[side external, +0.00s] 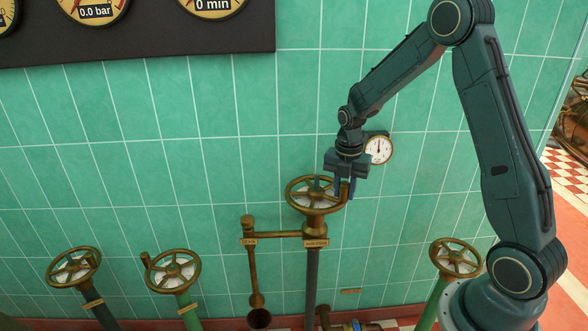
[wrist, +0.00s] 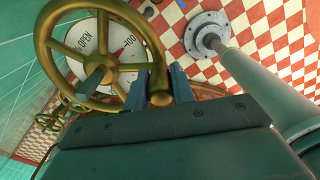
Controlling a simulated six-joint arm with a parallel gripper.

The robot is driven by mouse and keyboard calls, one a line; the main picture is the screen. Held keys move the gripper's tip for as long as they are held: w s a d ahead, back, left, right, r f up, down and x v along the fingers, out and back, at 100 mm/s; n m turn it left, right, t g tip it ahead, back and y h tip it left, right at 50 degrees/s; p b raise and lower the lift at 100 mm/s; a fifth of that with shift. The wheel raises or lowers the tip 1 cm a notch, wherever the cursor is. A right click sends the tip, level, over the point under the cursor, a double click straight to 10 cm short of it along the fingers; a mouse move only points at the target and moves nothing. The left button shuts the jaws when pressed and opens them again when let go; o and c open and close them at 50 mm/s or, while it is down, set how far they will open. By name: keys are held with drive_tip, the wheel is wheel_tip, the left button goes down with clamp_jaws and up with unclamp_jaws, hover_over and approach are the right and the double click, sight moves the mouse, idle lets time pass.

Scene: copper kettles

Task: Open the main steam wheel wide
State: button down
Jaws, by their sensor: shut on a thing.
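The main steam wheel (side external: 290,194) is a brass handwheel on a dark upright pipe in the side external view, with a small brass label below it. My gripper (side external: 344,190) reaches down to the right side of its rim. In the wrist view the wheel (wrist: 45,35) fills the upper left, with a white dial behind its spokes marked OPEN and 100 and a small red mark. There my gripper (wrist: 159,86) is shut on the wheel's brass handle knob (wrist: 158,78), one finger on each side. The dial is partly hidden by the spokes.
Other brass wheels stand at left (side external: 75,268), left of centre (side external: 172,271) and right (side external: 456,258). A brass drain lever (side external: 248,228) is just left of the main wheel. A small white gauge (side external: 379,149) is behind my wrist. A dark gauge panel (side external: 150,36) reads 0.0 bar and 0 min.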

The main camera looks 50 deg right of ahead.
drive_tip(key=shift+d, duration=0.15)
drive_tip(key=c, duration=1.2)
unclamp_jaws()
wheel_tip(320, 180, up, 14)
drive_tip(key=shift+f, duration=0.1)
